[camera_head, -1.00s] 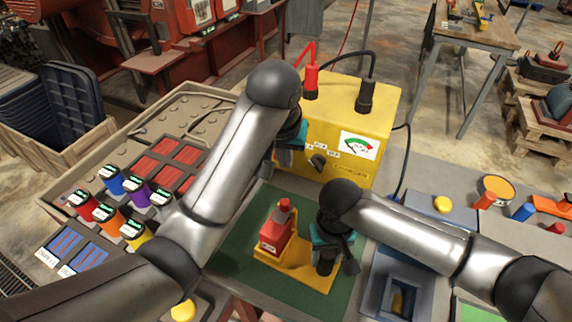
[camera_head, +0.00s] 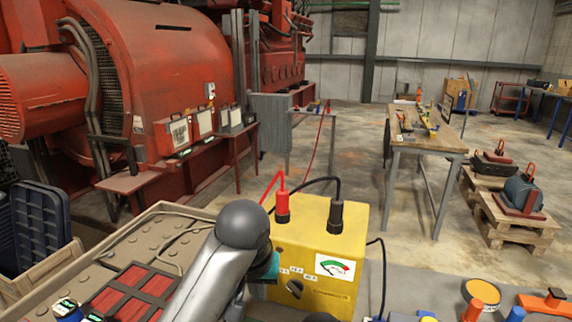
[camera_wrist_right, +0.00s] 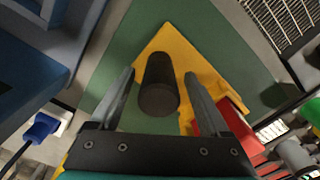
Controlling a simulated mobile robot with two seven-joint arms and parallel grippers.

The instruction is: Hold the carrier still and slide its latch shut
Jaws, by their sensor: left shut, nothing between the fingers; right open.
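The yellow carrier (camera_wrist_right: 190,52) lies on a green mat (camera_wrist_right: 195,22) in the right wrist view. A black cylindrical knob (camera_wrist_right: 159,86) stands on it, and a red block (camera_wrist_right: 212,118) sits at its right, partly hidden by a finger. My right gripper (camera_wrist_right: 160,76) is open, with one finger on each side of the knob and visible gaps to it. Whether the knob belongs to the latch I cannot tell. My left gripper (camera_head: 268,270) is shut and empty, in front of the yellow meter box in the head view; its fingertips are mostly hidden. The carrier is below the head view.
The yellow meter box (camera_head: 325,250) with red and black leads stands behind my left gripper. A beige tray (camera_head: 125,250) with red blocks is at the left. A blue fixture (camera_wrist_right: 35,55) lies left of the carrier in the wrist view. A wooden table (camera_head: 425,140) stands farther back.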

